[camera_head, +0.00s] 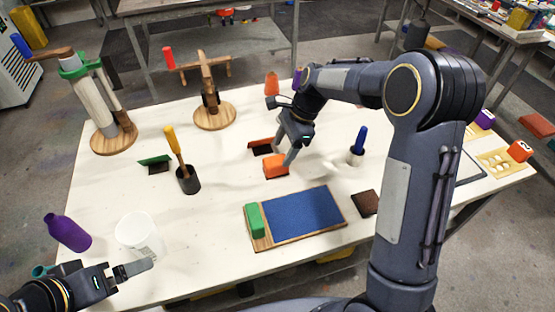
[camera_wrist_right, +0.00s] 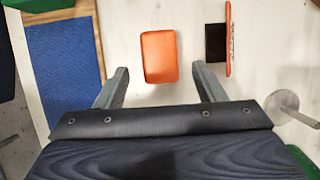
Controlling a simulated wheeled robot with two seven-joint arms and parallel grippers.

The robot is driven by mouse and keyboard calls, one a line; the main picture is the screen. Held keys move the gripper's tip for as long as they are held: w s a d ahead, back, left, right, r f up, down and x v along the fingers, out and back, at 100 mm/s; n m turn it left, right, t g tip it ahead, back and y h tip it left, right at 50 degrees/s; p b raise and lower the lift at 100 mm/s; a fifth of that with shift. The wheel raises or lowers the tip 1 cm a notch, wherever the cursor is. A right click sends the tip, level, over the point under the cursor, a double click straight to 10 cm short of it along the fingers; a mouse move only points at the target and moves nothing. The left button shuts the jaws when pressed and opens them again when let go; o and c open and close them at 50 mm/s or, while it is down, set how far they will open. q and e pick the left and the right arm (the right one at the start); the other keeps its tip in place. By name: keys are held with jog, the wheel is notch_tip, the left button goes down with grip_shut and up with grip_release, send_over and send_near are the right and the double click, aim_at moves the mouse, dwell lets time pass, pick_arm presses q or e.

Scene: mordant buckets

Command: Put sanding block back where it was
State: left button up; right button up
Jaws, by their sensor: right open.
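An orange block (camera_head: 276,168), possibly the sanding block, lies on the white table near the middle; it also shows in the right wrist view (camera_wrist_right: 158,56). My right gripper (camera_head: 286,152) is open at the block. In the wrist view its two fingers (camera_wrist_right: 160,70) are apart on either side of the block's near end, with gaps to both sides. A green block (camera_head: 254,220) sits on the left end of a wooden board with a blue sheet (camera_head: 300,211). My left gripper (camera_head: 134,268) is at the lower left; its finger gap is unclear.
A dark piece with an orange upright (camera_head: 262,146) is just behind the block.

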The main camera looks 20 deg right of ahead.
jog(key=v, duration=0.6)
jog(key=s+d+r+n+t, duration=0.1)
jog(key=s+r+n, duration=0.2)
jog(key=s, duration=0.4)
jog(key=s+d+r+n+t, duration=0.2)
jog(key=s+r+n, duration=0.15)
jog(key=s, duration=0.25)
jog(key=s+a+f+n+t, duration=0.1)
jog(key=s+f+n+t, duration=0.2)
jog(key=s+n, duration=0.6)
jog(key=s+f, duration=0.1)
jog(key=s, duration=0.5)
jog(key=shift+a+h, duration=0.4)
jog(key=shift+s, duration=0.1)
